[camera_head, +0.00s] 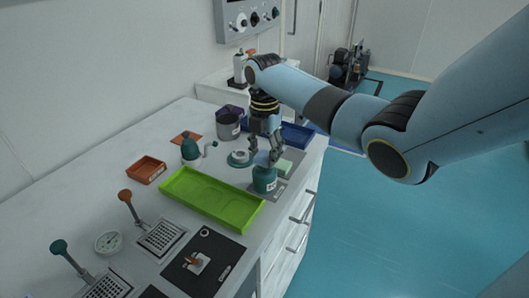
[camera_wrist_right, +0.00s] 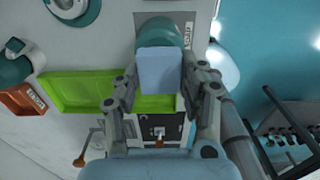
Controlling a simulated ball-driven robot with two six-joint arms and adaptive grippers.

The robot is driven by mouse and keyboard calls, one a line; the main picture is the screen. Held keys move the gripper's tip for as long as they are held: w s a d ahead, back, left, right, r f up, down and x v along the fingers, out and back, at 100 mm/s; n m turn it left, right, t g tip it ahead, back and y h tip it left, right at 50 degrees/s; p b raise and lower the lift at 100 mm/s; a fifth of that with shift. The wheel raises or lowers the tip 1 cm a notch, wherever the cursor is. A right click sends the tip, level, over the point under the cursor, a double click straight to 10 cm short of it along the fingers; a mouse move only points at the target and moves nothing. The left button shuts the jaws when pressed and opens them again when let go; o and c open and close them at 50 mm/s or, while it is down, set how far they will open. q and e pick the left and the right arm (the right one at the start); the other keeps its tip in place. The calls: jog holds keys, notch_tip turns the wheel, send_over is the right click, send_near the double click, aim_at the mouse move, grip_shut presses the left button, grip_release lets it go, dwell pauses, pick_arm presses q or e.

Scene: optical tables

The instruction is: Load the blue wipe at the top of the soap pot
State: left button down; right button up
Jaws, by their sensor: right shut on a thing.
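The blue wipe (camera_wrist_right: 160,70) is a pale blue block between the fingers of my right gripper in the wrist view. It also shows small in the head view (camera_head: 262,158). My right gripper (camera_head: 265,153) is shut on it and points down at the teal soap pot (camera_head: 264,181). The wipe is right above or at the top of the pot; I cannot tell whether they touch. In the wrist view the pot (camera_wrist_right: 160,32) is partly hidden behind the wipe. My left gripper is not in view.
A green tray (camera_head: 210,200) lies left of the pot. The counter's right edge is near.

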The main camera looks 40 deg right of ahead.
aim_at(265, 155)
jog(key=shift+f+b, duration=0.55)
jog(key=shift+f, duration=0.4)
dwell(0.5)
jog(key=shift+s, duration=0.1)
dwell(1.4)
jog(key=shift+p, duration=0.3)
jog(key=shift+r+p, duration=0.5)
jog(key=shift+p, duration=0.05)
notch_tip(265, 155, up, 4)
jog(key=p, duration=0.4)
jog(key=shift+f, duration=0.1)
jog(key=shift+r+p, duration=0.85)
jog(key=shift+r, duration=0.3)
jog(key=shift+f, duration=0.1)
